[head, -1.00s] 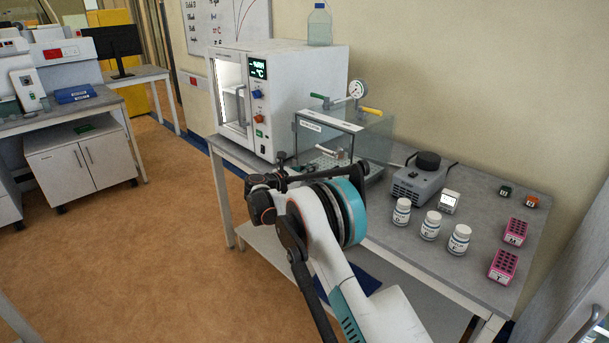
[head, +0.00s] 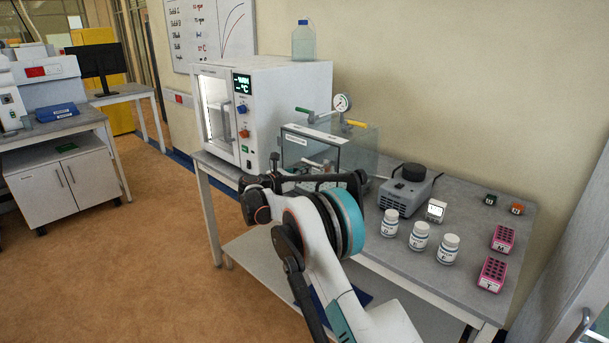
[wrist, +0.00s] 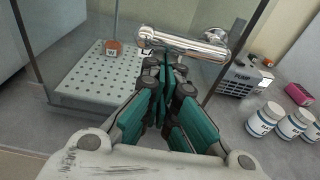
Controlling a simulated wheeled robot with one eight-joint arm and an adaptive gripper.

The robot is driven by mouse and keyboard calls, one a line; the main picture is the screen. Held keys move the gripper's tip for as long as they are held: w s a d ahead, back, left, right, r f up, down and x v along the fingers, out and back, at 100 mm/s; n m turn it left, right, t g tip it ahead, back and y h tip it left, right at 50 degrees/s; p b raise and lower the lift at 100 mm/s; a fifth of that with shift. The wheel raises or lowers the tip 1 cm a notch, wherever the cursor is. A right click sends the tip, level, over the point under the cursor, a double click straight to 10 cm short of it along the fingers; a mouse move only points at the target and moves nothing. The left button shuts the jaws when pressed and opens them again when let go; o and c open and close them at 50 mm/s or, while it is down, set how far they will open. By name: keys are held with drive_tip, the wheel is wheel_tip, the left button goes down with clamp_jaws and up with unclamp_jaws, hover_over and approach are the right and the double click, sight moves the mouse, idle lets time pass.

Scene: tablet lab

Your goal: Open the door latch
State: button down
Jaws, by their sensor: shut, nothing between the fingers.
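The door latch (wrist: 185,42) is a chrome lever on the front of a clear-walled chamber (wrist: 70,75). It lies nearly level across the picture in the wrist view, with a round chrome mount at its right end. My gripper (wrist: 165,68) is shut and empty. Its teal-padded fingers point at the lever, with the tips just below it in the wrist picture. I cannot tell whether they touch it. The chamber door looks closed.
Inside the chamber, a small orange block (wrist: 114,48) stands on a white perforated shelf (wrist: 98,75). A grey pump (head: 405,188), white bottles (head: 419,236) and pink racks (head: 492,274) stand to the right. A white oven (head: 285,105) stands left. Open floor (head: 120,260) lies left of the bench.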

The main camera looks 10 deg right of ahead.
sight(318, 146)
drive_tip(key=shift+w+a+r+m, duration=0.15)
drive_tip(key=shift+r+m, duration=0.2)
drive_tip(key=shift+m, duration=0.35)
drive_tip(key=r+m, duration=0.1)
drive_tip(key=m, duration=0.1)
drive_tip(key=r+m+t, duration=0.1)
drive_tip(key=m, duration=0.1)
drive_tip(key=r+m+p, duration=0.1)
drive_tip(key=r+m, duration=0.1)
drive_tip(key=shift+w+a+m+t+y, duration=0.1)
drive_tip(key=shift+w+m+t+y, duration=0.1)
drive_tip(key=shift+m+t+y, duration=0.15)
drive_tip(key=shift+s+r+m, duration=0.15)
drive_tip(key=shift+r+m, duration=0.4)
drive_tip(key=shift+m, duration=0.2)
drive_tip(key=m, duration=0.1)
drive_tip(key=r+m+t, duration=0.1)
drive_tip(key=m, duration=0.1)
drive_tip(key=shift+s+d+r, duration=0.3)
drive_tip(key=shift+s+d, duration=0.1)
drive_tip(key=m, duration=0.1)
drive_tip(key=s+r+m, duration=0.1)
drive_tip(key=m, duration=0.1)
drive_tip(key=shift+d, duration=0.3)
drive_tip(key=shift+d+r, duration=0.1)
drive_tip(key=shift+s+d+r, duration=0.1)
drive_tip(key=shift+s, duration=0.1)
drive_tip(key=shift+w, duration=0.1)
